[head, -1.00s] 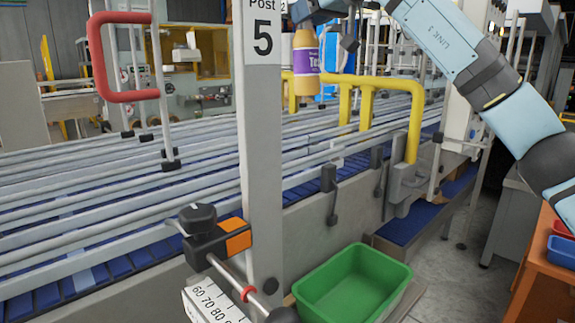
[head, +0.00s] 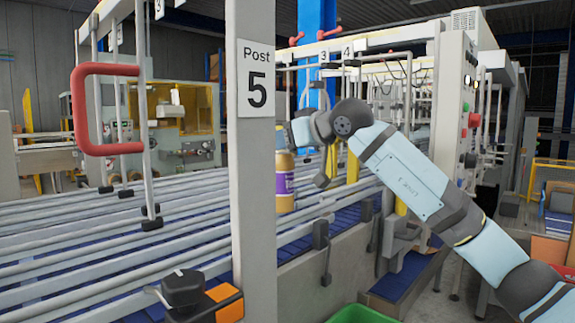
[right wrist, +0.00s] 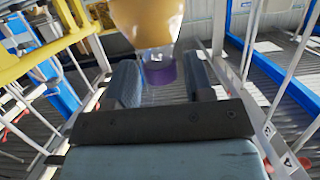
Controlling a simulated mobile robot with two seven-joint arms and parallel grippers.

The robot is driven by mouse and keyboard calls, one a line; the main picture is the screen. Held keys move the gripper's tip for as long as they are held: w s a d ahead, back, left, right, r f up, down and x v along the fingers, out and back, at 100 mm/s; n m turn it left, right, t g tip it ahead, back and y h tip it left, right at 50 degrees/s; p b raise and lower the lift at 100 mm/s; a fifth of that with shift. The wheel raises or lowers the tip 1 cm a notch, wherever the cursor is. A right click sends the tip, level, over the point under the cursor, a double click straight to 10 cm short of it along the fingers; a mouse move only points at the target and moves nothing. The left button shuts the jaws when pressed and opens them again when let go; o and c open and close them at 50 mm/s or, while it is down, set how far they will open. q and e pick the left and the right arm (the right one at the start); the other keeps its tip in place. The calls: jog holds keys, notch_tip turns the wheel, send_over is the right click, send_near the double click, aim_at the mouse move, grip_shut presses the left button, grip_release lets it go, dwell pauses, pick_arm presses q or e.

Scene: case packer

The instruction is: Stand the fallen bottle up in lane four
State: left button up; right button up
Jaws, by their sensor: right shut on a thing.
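The bottle (head: 285,185), tan with a purple label, stands upright just right of Post 5 in the head view, low among the lane rails. My right gripper (head: 287,145) is at its top, partly hidden by my own wrist. In the right wrist view the fingers close from both sides on a purple part of the bottle (right wrist: 160,75), with its tan part (right wrist: 146,20) beyond. Whether the base touches the lane is hidden. Signs 3 (head: 323,57) and 4 (head: 347,52) hang behind. My left gripper is not in view.
The grey Post 5 (head: 255,190) stands close in front, left of the bottle. Metal guide rails (head: 130,235) run along the blue conveyor. Yellow posts (head: 352,165) and a control cabinet (head: 460,120) are to the right. A green bin (head: 360,314) is below.

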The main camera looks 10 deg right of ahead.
jog(key=shift+f, duration=2.2)
jog(key=shift+f, duration=0.1)
jog(key=o, duration=1)
jog(key=shift+f, duration=0.15)
jog(key=shift+r, duration=0.2)
send_near(291, 161)
jog(key=shift+s+d+r+b, duration=0.25)
jog(key=shift+s+r+b, duration=0.05)
jog(key=shift+s+b, duration=0.15)
